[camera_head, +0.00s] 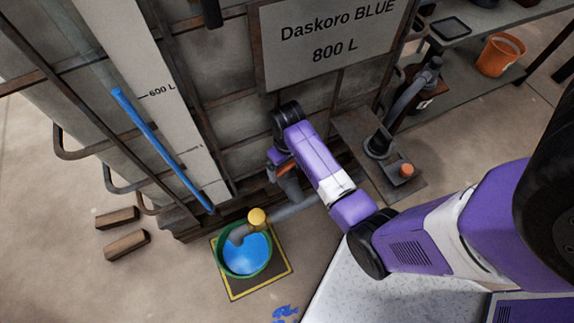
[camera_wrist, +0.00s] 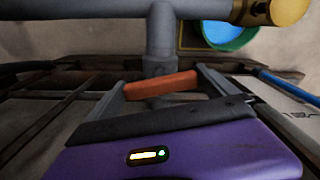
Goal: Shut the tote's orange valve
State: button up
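The tote (camera_head: 240,125) is a large grey panelled tank with a sign reading "Daskoro BLUE 800 L". Its orange valve handle (camera_wrist: 160,87) is a flat bar on a grey pipe and lies crosswise in the wrist view. It also shows partly in the head view (camera_head: 286,168), beside my gripper. My gripper (camera_wrist: 163,85) is open, with its fingers spread on either side of the handle. The handle's ends look close to the fingers; contact cannot be told. The grey outlet pipe (camera_head: 296,205) runs to a green bucket (camera_head: 222,262) holding blue liquid.
A yellow cap (camera_head: 256,218) tops the pipe end above the bucket. The bucket stands on a yellow-edged mat (camera_head: 284,270). A blue sight tube (camera_head: 160,148) runs down the tote. Two wooden blocks (camera_head: 126,244) lie on the floor. A pump (camera_head: 378,145) stands to the right.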

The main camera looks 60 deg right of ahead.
jog(key=c, duration=0.9)
jog(key=shift+r+m+p, duration=0.25)
jog(key=shift+m+p, duration=0.45)
jog(key=shift+p, duration=0.5)
jog(key=shift+f+m+p, duration=0.25)
jog(key=shift+m+p, duration=0.25)
jog(key=shift+m, duration=0.3)
jog(key=o, duration=1.1)
